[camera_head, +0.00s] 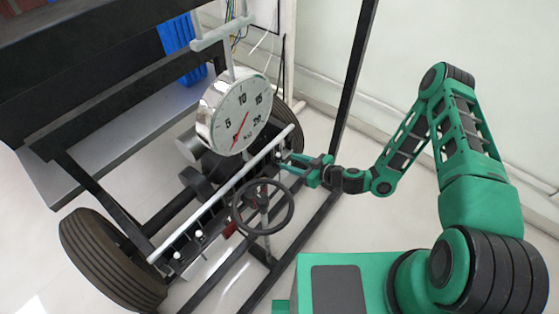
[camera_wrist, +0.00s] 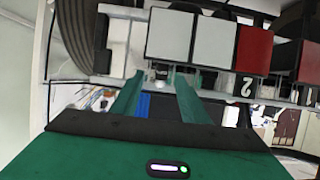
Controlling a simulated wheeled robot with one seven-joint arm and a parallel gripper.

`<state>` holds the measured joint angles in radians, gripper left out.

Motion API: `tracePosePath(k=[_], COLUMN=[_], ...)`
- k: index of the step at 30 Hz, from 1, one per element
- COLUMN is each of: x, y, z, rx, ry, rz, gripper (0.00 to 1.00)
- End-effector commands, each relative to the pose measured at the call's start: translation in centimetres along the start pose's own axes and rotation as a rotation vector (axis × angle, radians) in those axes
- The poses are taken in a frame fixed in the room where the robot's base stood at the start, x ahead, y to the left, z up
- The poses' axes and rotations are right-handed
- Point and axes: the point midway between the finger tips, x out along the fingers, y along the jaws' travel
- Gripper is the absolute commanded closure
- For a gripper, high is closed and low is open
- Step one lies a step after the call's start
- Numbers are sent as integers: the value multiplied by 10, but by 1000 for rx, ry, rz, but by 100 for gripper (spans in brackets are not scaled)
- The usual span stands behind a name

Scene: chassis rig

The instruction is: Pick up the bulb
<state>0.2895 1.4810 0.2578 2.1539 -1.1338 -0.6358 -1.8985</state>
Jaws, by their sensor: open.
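A small whitish bulb (camera_wrist: 161,75) shows in the wrist view, straight ahead between my two green fingertips. My gripper (camera_wrist: 158,84) is open, with one finger on each side of the bulb's line of sight. I cannot tell whether the fingers touch it. In the head view my gripper (camera_head: 287,162) reaches left to the long rail of the chassis rig, beside the steering wheel. Other small white bulbs (camera_head: 198,233) and (camera_head: 177,256) sit at the near-left end of the rig. The bulb by my gripper is hard to make out in the head view.
A round dial scale (camera_head: 236,112) hangs above the rig, left of my gripper. The black steering wheel (camera_head: 263,230) is just below my gripper. A dark upright post (camera_head: 353,80) stands close behind it. White, grey and red blocks (camera_wrist: 210,40) fill the top of the wrist view.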

Motion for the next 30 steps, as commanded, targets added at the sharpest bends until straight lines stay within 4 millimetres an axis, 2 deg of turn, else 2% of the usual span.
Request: tracePosePath(k=[12,20,23,25,26,30], x=[48,51,51,51,51,51], y=[-3,-3,-3,-3,-3,-3], z=[-4,-4,-4,-4,-4,-4], rx=[-3,0,0,0,0,0], ry=[1,0,0,0,0,0], rz=[-2,-1,-1,-2,-2,-2], gripper=[59,59,78,95,100,100])
